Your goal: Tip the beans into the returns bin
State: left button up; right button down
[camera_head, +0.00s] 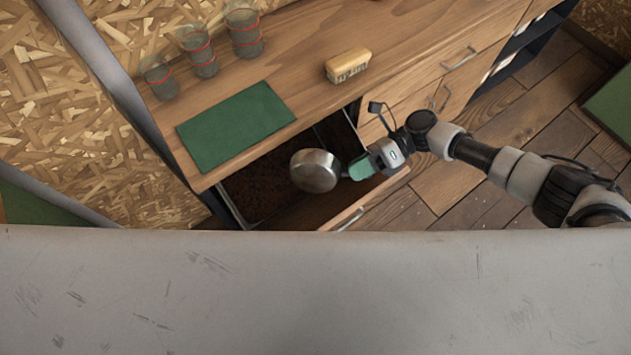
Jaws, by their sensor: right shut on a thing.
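A round metal scoop or small pan (314,172) hangs over the open drawer (345,211). My right gripper (361,167) is shut on its handle, at the right of the round part. I cannot tell whether beans are in it; its inside does not show clearly. In the drawer, at the left, is a dark bin (230,207) with dark brown contents, perhaps beans (262,189). The scoop is to the right of these contents in the picture and apart from them. My left gripper is not in view.
The wooden counter (300,45) above the drawer bears a green mat (235,125), several clear cups with red bands (199,50) and a tan block with lettering (348,65). Closed drawers (465,65) lie to the right. Wooden floor shows at the right.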

jog(key=shift+w+f+m+g+b, duration=0.15)
jog(key=shift+w+m+g+b, duration=0.15)
jog(key=shift+m+b, duration=0.15)
dwell(0.6)
